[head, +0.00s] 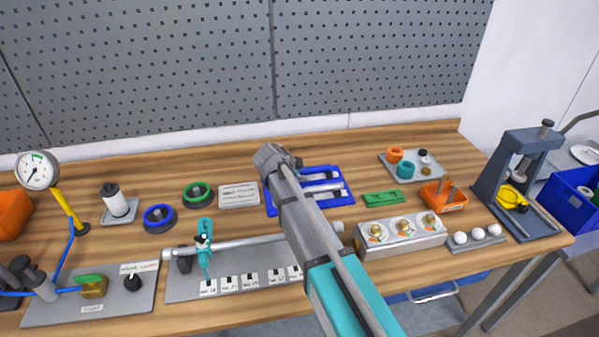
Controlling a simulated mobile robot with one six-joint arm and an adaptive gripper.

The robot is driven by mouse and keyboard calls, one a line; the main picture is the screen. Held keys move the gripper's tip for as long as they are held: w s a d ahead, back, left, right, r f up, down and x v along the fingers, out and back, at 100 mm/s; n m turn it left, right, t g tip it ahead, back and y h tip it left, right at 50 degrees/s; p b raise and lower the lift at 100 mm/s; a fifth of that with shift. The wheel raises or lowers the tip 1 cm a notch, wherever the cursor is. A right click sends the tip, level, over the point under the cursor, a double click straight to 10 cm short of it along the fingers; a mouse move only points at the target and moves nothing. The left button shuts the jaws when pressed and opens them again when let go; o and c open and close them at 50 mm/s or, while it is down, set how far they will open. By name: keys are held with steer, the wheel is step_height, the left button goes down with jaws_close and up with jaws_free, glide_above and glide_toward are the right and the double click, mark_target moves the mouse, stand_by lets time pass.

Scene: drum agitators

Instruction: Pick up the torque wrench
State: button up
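No torque wrench can be made out for certain. My arm reaches in from the bottom, and my gripper (272,156) is at its far end, above the back middle of the bench. Its fingers are seen from behind and too small to tell open from shut. A blue tray (345,199) with silver, long pieces lies just right of my gripper, partly hidden by my arm. A silver rod (240,241) with a teal piece (204,240) on it runs over a grey plate (185,290) with several labels; my arm hides the rod's right part.
Left are a pressure gauge (37,170), a blue ring (160,218) and a green ring (198,194). Right are a green block (381,198), a grey box with dials (405,241), an orange holder (443,196) and a grey press (520,180). A perforated wall (370,50) stands behind.

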jaws_close()
steer(key=shift+r, duration=0.15)
step_height(320, 180, up, 2)
steer(key=p, duration=0.3)
steer(key=shift+r, duration=0.25)
steer(key=s+r+p, duration=1)
steer(key=s, duration=0.4)
steer(key=shift+a+r, duration=0.1)
